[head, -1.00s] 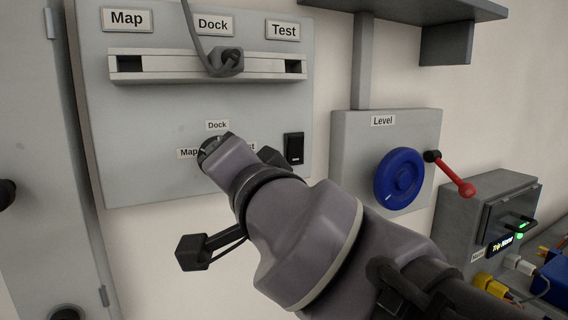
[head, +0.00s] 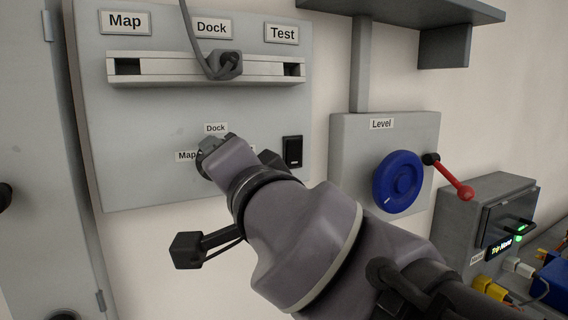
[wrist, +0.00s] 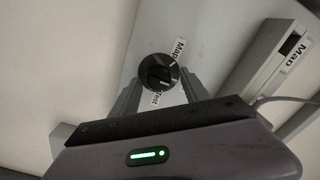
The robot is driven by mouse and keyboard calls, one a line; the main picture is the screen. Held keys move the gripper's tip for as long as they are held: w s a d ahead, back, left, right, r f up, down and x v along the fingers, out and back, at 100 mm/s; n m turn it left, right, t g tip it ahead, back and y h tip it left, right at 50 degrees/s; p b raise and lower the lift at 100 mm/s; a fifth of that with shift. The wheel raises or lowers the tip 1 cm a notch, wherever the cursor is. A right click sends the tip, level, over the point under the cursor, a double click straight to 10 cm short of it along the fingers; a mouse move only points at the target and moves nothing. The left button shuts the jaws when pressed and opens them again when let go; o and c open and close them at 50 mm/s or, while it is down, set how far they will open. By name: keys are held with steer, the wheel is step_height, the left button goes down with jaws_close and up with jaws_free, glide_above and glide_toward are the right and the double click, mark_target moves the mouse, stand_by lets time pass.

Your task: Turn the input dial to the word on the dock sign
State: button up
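The black round input dial (wrist: 158,73) is on the grey wall panel (head: 190,110). In the wrist view it sits between the two separated fingers of my gripper (wrist: 160,90), with its Map label (wrist: 180,50) above right and its Test label (wrist: 155,98) below. A pale mark shows on the dial's upper right, but its exact setting is hard to read. In the head view my gripper (head: 208,152) is at the dial and covers most of it. The dial's Dock label (head: 215,128) shows above it. Larger Map (head: 125,21), Dock (head: 212,27) and Test (head: 281,33) signs are above a slotted rail.
A cable with a grey plug (head: 226,64) hangs at the rail (head: 165,69). A black switch (head: 292,151) is right of the dial. Further right are a Level box with a blue wheel (head: 397,182), a red lever (head: 455,180) and a grey device (head: 485,220).

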steer(key=p+v, duration=0.9)
steer(key=v, duration=0.8)
steer(key=shift+s+p, duration=0.3)
steer(key=shift+p, duration=0.1)
step_height(320, 180, down, 15)
steer(key=w+n+g+h+b, duration=0.1)
steer(key=w+n+g+b, duration=0.15)
steer(key=b, duration=0.55)
steer(key=s+d+f+m+g+h+b, duration=0.1)
steer(key=s+d+f+g+h+b, duration=0.1)
steer(key=d+f, duration=0.4)
steer(key=s+d+f+m+g+h+b, duration=0.1)
steer(key=d+f, duration=0.6)
steer(key=f, duration=0.7)
steer(key=s+g+h+b, duration=0.1)
steer(key=g+h+b, duration=0.1)
steer(key=g+h, duration=0.1)
steer(key=shift+s+d+f+g+h, duration=0.2)
steer(key=shift+s+g+h, duration=0.1)
steer(key=shift+s+g, duration=0.15)
